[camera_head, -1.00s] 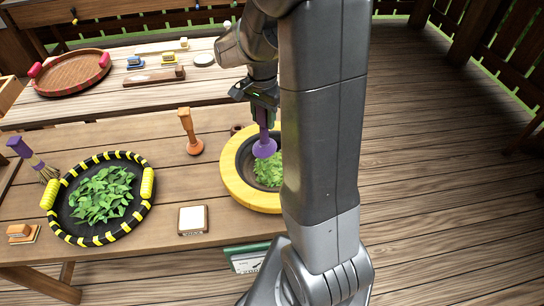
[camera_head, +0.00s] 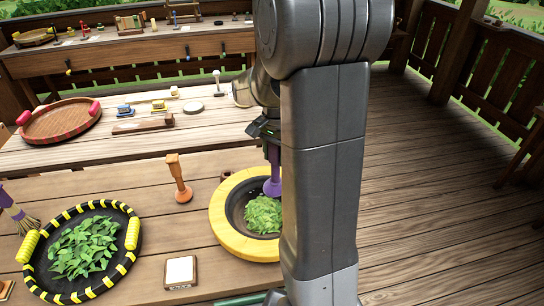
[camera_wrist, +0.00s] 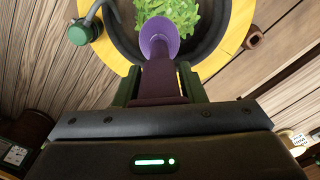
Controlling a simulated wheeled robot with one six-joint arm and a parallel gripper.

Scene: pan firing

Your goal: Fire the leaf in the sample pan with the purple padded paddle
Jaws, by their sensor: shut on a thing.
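The sample pan (camera_head: 228,236) is a dark bowl with a wide yellow rim on the near table. Green leaf (camera_head: 263,215) lies in a heap in its bowl. My gripper (camera_wrist: 160,85) is shut on the handle of the purple padded paddle (camera_wrist: 159,40). In the head view the paddle (camera_head: 273,182) hangs head down over the back of the pan, beside the leaf. In the wrist view its head overlaps the edge of the leaf (camera_wrist: 172,14); I cannot tell whether they touch. My arm hides the right part of the pan in the head view.
An orange wooden paddle (camera_head: 178,178) stands left of the pan. A black tray with yellow stripes (camera_head: 38,284) holds leaves at the left. A white square pad (camera_head: 180,270) lies between them. A red-brown round tray (camera_head: 60,122) sits on the table behind.

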